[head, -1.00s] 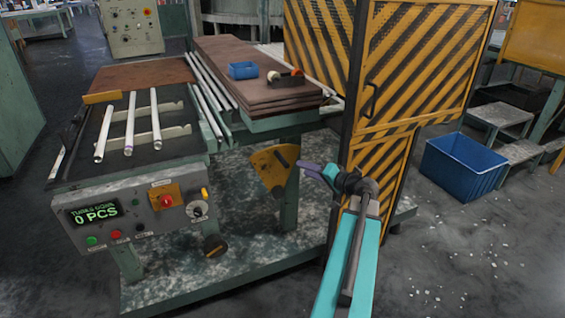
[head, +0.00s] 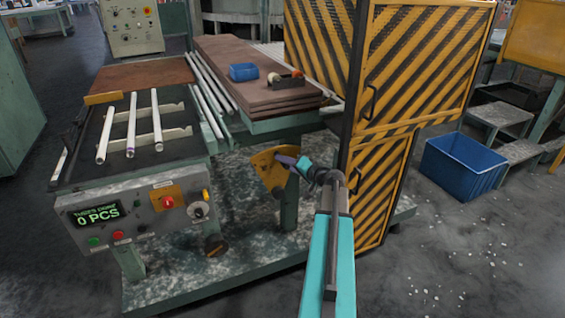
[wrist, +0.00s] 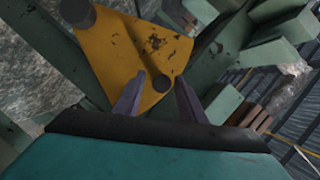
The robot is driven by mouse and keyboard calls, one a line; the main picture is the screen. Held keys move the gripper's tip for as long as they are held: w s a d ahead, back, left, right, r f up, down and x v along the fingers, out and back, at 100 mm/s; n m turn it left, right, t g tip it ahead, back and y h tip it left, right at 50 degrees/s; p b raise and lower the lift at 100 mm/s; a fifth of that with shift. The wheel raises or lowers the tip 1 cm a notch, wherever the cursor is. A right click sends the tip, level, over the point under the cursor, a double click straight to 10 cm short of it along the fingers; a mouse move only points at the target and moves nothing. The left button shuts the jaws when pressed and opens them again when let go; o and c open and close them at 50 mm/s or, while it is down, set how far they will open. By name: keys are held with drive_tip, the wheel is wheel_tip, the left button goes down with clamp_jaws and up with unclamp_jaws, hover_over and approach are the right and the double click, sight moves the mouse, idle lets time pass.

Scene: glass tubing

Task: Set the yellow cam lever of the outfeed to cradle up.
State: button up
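The yellow cam lever is a worn, fan-shaped plate (head: 263,167) on a green post below the outfeed, partly hidden by my gripper in the head view. In the wrist view the yellow plate (wrist: 125,55) fills the upper middle, with a dark round knob (wrist: 163,82) at its lower corner and a larger dark cylinder (wrist: 78,12) at its upper left. My gripper (wrist: 160,78) is open. Its two purple-grey fingers lie either side of the lower knob in the picture; I cannot tell whether they touch it. My gripper (head: 292,163) overlaps the plate's right side in the head view.
The outfeed cradle (head: 150,137) holds three white tubes. A control panel (head: 140,212) reads 0 PCS. A yellow-black striped guard (head: 375,190) stands close right of my arm. A blue bin (head: 462,165) sits on the floor farther right.

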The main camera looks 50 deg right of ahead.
drive_tip(key=shift+x, duration=0.75)
clamp_jaws()
drive_tip(key=shift+a, duration=0.1)
